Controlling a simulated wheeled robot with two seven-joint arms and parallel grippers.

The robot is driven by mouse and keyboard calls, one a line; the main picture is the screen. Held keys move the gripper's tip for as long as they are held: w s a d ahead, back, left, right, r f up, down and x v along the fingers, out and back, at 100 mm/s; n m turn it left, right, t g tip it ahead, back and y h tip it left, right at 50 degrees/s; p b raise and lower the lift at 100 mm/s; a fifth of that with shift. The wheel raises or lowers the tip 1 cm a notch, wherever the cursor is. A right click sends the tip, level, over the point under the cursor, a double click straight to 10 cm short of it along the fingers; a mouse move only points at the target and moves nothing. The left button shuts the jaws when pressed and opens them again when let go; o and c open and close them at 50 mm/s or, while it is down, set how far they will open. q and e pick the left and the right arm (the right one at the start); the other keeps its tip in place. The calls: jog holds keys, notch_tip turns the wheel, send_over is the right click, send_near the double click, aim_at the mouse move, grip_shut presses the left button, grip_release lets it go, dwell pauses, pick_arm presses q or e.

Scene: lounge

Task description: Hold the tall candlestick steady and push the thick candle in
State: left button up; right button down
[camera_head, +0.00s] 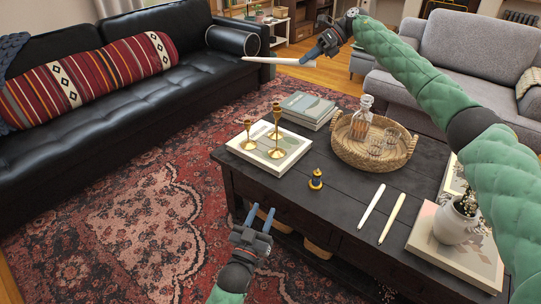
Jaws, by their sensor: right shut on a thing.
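Three brass candlesticks stand upright on a pale book at the table's back left: the rear one (277,118), which looks tallest, one at the left (248,134) and one in front (275,148). All three are empty. My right gripper (311,56) is shut on a pale candle (274,60), held nearly level, pointing left, high beyond the candlesticks in the picture. Two more candles, a white one (371,206) and a cream one (392,218), lie on the table. Which is thickest I cannot tell. My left gripper (261,213) is open and empty, near the table's front edge.
The dark table (335,198) also bears a small black-and-gold object (316,180), a stack of books (308,108), a wicker tray (364,158) with decanter and glasses, and a white vase (454,224) on books. A black sofa (130,100) stands left.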

pick_arm(q)
jog(key=w+d+r+m+h, duration=0.15)
jog(key=w+r+m, duration=0.35)
jog(key=w, duration=0.6)
jog(key=w+d+r+m, duration=0.3)
jog(key=w+r, duration=0.4)
jog(key=w, duration=0.4)
jog(key=w+f+m, duration=0.2)
jog(key=w+m, duration=0.2)
jog(key=m+g+y, duration=0.2)
jog(key=m+y, duration=0.1)
jog(key=m, duration=1.1)
send_near(277, 133)
notch_tip(277, 133, down, 2)
jog(key=d, duration=0.2)
jog(key=a+f+m+y, duration=0.1)
jog(key=m, duration=0.6)
jog(key=w, duration=0.4)
jog(key=w+d+m, duration=0.1)
jog(key=w, duration=0.3)
jog(key=w+d+m, duration=0.1)
jog(key=w, duration=0.3)
jog(key=shift+d+f, duration=0.2)
jog(key=shift+f, duration=0.05)
jog(key=shift+c, duration=0.3)
